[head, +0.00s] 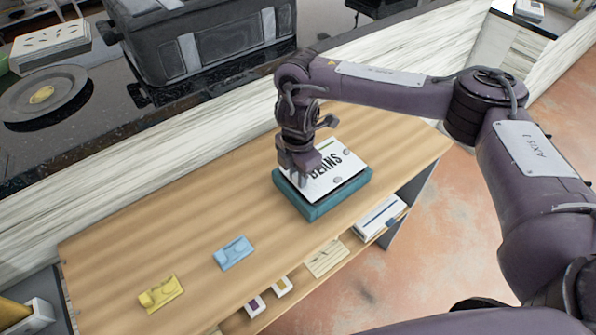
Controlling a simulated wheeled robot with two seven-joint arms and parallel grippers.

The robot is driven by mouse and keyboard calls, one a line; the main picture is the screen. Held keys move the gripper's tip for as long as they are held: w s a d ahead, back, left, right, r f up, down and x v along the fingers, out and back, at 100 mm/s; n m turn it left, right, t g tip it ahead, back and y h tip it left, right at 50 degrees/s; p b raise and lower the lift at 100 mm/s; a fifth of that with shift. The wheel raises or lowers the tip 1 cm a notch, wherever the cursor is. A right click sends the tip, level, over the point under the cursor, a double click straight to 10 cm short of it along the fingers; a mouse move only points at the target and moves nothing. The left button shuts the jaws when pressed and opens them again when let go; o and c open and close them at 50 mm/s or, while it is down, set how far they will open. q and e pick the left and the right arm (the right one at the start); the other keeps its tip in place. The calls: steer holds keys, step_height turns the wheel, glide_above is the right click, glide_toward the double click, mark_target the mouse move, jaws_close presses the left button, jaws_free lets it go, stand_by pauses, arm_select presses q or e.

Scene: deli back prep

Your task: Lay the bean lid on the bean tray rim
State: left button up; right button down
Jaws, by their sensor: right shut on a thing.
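The bean lid (333,178) is a flat white plate with black letters reading BEANS. The bean tray (323,206) is a teal rectangular box on the wooden bench. The lid lies over the tray's opening, roughly in line with it, with a dark strip between its near edge and the tray rim. I cannot tell whether it touches the rim all round. My right gripper (303,176) is above the lid's left part, shut on the lid; its fingers hide a piece of the lid. My left gripper is out of view.
The wooden bench top (190,215) is mostly clear. A blue piece (234,252) and a yellow piece (161,293) lie on its near left. A dark grey case (200,45) and a plate (45,94) stand on the counter behind. Boxes sit on the shelf below.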

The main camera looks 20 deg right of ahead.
steer(key=shift+f, duration=0.4)
stand_by(0.5)
steer(key=c, duration=1.1)
jaws_free()
steer(key=shift+c, duration=0.2)
steer(key=shift+r, duration=0.1)
steer(key=shift+r+p, duration=1.05)
steer(key=shift+r, duration=0.25)
steer(key=shift+r+p, duration=2.6)
steer(key=shift+p, duration=0.15)
